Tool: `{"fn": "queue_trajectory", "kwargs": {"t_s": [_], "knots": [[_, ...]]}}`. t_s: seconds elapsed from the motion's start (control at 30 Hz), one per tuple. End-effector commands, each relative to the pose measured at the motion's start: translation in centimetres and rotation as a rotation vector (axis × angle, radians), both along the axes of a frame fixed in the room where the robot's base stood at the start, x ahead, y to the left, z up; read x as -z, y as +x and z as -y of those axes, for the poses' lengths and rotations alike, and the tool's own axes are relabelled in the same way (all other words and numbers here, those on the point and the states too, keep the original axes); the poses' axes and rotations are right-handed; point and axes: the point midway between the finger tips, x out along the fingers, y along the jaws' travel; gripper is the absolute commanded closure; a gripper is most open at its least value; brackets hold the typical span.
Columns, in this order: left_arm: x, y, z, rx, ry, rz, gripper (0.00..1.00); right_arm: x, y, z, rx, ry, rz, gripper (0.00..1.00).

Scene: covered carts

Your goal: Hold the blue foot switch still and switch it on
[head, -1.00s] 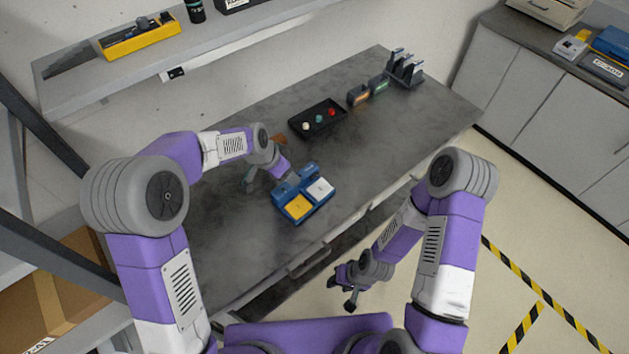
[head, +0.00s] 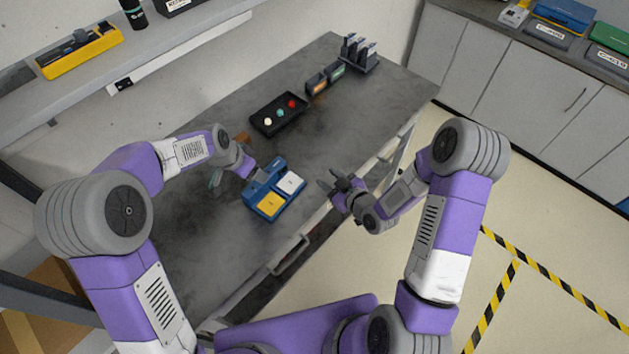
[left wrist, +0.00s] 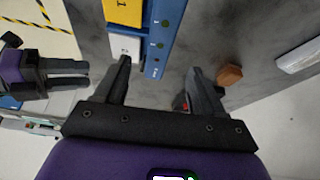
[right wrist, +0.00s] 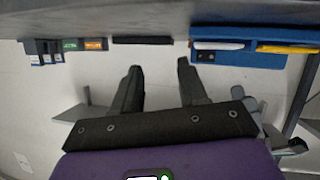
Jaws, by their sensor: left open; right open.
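The blue foot switch (head: 274,190) lies on the grey table, with a yellow pedal (head: 270,204) and a white pedal (head: 290,183). It also shows in the left wrist view (left wrist: 165,40) and the right wrist view (right wrist: 240,58). My left gripper (head: 216,181) is beside the switch's left end, partly hidden in the head view; in the left wrist view (left wrist: 158,75) its fingers are apart with the switch's edge near one finger. My right gripper (head: 328,184) is open and empty, to the right of the switch near the table's front edge.
A black tray (head: 262,124) with several coloured balls lies behind the switch. Small labelled boxes (head: 325,79) and a dark rack (head: 358,54) stand farther back. A brown block (head: 242,138) lies near my left arm. The table (head: 330,130) right of the tray is clear.

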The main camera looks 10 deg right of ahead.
Motion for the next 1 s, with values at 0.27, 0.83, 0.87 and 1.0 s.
{"fn": "queue_trajectory", "kwargs": {"t_s": [0.27,0.83,0.87,1.0], "knots": [[0.1,0.0,0.0,0.0,0.0,0.0,0.31,-1.8,-0.6,-4.4,-0.236,-0.021,0.047,0.57],[6.3,1.6,2.0,0.001,0.001,-0.002,0.31,-1.9,-0.7,-4.8,-0.258,-0.025,0.05,0.57],[6.5,1.7,2.1,0.001,0.001,-0.002,0.31,-1.9,-0.7,-4.8,-0.258,-0.025,0.05,0.57],[7.0,1.9,2.2,0.0,-0.001,0.001,0.31,-1.9,-0.7,-4.8,-0.258,-0.024,0.05,0.57]]}}
